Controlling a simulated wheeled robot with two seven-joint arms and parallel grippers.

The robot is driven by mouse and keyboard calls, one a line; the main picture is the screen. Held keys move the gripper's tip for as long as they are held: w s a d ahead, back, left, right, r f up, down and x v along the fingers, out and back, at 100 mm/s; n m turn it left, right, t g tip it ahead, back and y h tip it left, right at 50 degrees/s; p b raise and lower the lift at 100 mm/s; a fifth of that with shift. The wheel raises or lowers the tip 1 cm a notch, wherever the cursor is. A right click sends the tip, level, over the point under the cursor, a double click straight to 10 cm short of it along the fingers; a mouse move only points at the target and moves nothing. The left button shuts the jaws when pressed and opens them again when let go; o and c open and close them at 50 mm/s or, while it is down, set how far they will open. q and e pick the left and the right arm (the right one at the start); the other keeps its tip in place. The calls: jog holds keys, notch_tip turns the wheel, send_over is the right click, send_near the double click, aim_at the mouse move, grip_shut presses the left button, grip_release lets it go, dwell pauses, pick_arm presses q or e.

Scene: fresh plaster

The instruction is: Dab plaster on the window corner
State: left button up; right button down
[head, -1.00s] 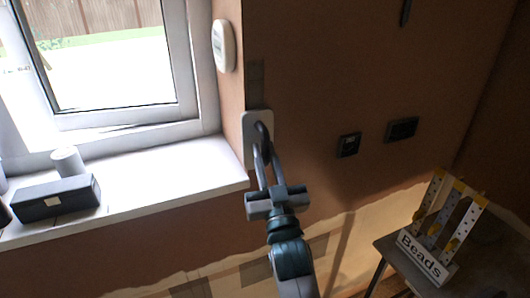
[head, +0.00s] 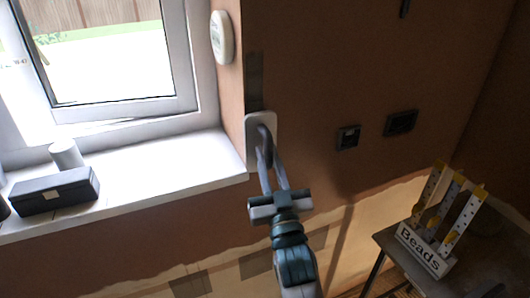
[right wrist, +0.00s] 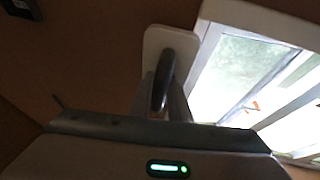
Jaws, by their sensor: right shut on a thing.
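My right gripper (head: 268,168) is shut on the dark handle of a trowel (head: 260,122) with a pale rectangular plate. The plate is at the wall edge beside the window opening, just above the right end of the sill. I cannot tell whether it touches the wall. In the right wrist view the trowel (right wrist: 157,42) stands ahead of the gripper (right wrist: 163,105), with the window to its right. The window (head: 120,60) has a white frame. A darker grey strip (head: 255,80) runs up the wall corner above the trowel. My left gripper is out of view.
The white sill (head: 150,175) holds a black box (head: 55,192) and a pale cylinder (head: 66,155). A white oval device (head: 222,38) hangs on the window reveal. Two dark wall boxes (head: 348,137) (head: 401,122) are on the wall. A "Beads" rack (head: 425,250) stands on a table (head: 385,240) at right.

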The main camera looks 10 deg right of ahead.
jog(key=s+d+p, duration=0.1)
jog(key=s, duration=0.5)
jog(key=shift+s+d, duration=0.15)
jog(key=shift+s, duration=0.25)
dwell(0.4)
